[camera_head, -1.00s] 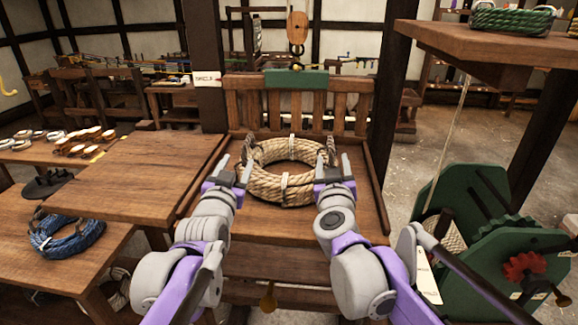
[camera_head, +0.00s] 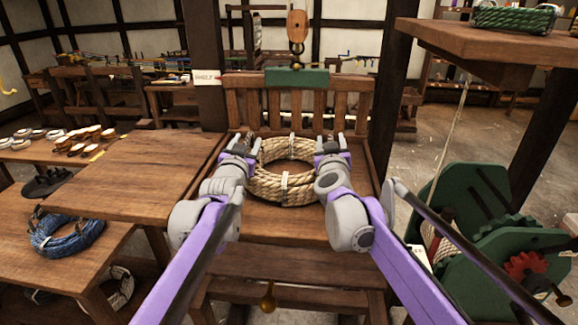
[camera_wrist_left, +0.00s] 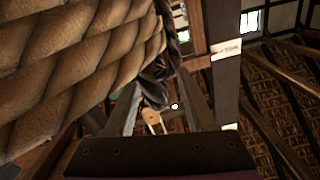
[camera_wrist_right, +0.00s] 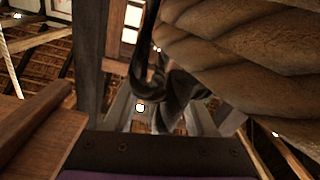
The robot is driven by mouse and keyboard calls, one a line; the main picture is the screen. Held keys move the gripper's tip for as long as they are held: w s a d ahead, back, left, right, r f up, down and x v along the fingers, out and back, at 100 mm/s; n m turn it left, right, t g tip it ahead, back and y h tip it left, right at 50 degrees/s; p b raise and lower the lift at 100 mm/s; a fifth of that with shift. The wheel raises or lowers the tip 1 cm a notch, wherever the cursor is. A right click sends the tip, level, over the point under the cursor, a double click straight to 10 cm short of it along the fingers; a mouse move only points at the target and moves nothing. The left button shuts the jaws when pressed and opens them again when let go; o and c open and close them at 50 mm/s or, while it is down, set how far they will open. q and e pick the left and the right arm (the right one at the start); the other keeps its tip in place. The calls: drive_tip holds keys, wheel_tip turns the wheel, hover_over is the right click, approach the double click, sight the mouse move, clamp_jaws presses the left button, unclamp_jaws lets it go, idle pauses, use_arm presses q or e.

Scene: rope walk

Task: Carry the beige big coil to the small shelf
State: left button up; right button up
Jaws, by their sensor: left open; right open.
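The beige big coil (camera_head: 287,187) lies flat on a wooden bench with a slatted back, bound with pale ties. Dark loops stand at its left and right sides. My left gripper (camera_head: 243,141) is open at the coil's left side, around or just by the left dark loop (camera_wrist_left: 160,75). My right gripper (camera_head: 332,143) is open at the coil's right side, by the right dark loop (camera_wrist_right: 165,85). In both wrist views the loop shows between the open fingers, with thick rope strands close beside. I cannot tell whether the fingers touch the loops.
A wooden table (camera_head: 135,172) stands left of the bench, with a blue coil (camera_head: 68,236) on a lower one. A raised shelf board (camera_head: 490,40) at upper right bears a green coil (camera_head: 515,18). A green machine (camera_head: 470,220) stands at right. A small sign (camera_head: 205,77) is on a post.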

use_arm(q)
drive_tip(key=c, duration=0.8)
use_arm(e)
drive_tip(key=c, duration=0.8)
use_arm(q)
clamp_jaws()
use_arm(e)
clamp_jaws()
use_arm(q)
drive_tip(key=shift+a+r, duration=0.1)
